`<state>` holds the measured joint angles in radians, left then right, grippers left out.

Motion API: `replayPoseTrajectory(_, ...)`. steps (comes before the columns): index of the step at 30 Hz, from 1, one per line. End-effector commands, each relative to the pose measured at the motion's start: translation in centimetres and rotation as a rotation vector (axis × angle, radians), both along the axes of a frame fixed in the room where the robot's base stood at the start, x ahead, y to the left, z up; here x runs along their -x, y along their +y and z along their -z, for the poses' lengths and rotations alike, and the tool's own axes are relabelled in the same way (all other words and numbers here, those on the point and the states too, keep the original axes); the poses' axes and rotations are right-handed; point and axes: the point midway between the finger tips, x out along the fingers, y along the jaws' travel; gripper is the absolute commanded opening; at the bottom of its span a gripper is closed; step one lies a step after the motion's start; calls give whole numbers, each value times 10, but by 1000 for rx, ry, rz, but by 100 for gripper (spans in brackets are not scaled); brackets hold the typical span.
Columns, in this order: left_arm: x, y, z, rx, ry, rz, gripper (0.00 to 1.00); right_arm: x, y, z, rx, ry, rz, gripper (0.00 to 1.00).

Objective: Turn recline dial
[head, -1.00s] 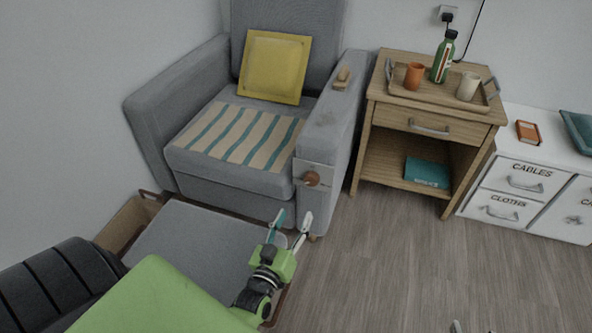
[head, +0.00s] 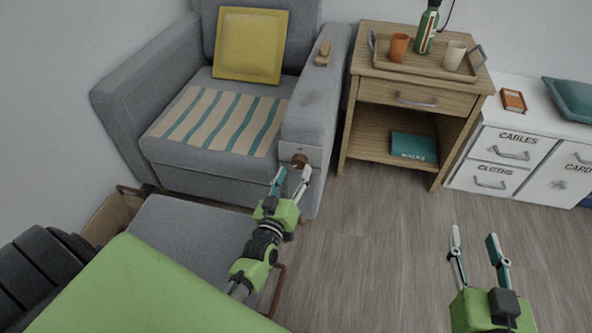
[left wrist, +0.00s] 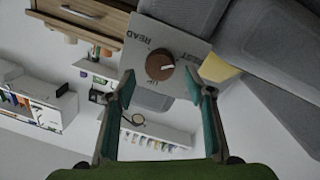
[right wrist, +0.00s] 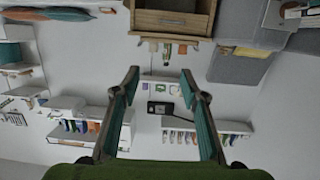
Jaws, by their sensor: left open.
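The recline dial (head: 299,160) is a round brown knob on a pale plate (head: 314,155) at the front of the grey armchair's arm (head: 316,110). In the left wrist view the dial (left wrist: 160,66) has a light pointer mark, and the plate shows the words READ, REST and UP. My left gripper (head: 291,175) is open just in front of the dial, with its fingertips on either side of it in the left wrist view; I cannot tell whether they touch it. My right gripper (head: 475,240) is open and empty over the floor at the right.
A grey footrest (head: 190,230) lies under my left arm. A wooden side table (head: 365,90) with a tray, cups and a bottle stands right of the chair. A white cabinet (head: 515,150) is further right. The floor (head: 390,240) between is clear.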

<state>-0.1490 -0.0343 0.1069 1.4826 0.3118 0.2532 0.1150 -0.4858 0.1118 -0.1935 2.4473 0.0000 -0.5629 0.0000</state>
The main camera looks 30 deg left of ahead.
Motion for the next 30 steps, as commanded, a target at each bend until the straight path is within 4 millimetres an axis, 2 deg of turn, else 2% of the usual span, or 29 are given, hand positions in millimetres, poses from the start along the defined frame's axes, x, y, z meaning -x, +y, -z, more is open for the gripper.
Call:
replayPoseTrajectory(3,-14,3,1,0,-2,-1,48,-4,4,-18,-22,-88,-6,40)
replayPoseTrajectory(9,-26,5,0,0,-1,0,48,-7,7,-37,-44,-172,-12,40)
replayPoseTrajectory(19,-27,6,0,0,0,-1,48,-7,8,-41,-48,-188,-13,40)
replayPoseTrajectory(20,-27,6,0,0,0,-1,43,-7,8,-41,-48,-187,-13,40)
replayPoseTrajectory(21,-27,6,0,0,0,-1,33,-7,8,-41,-48,-187,-13,40)
replayPoseTrajectory(24,-27,6,0,0,0,-1,10,-7,8,-41,-48,-187,-13,40)
replayPoseTrajectory(30,-27,6,-1,-6,2,-1,10,-7,7,-41,-46,-179,-13,40)
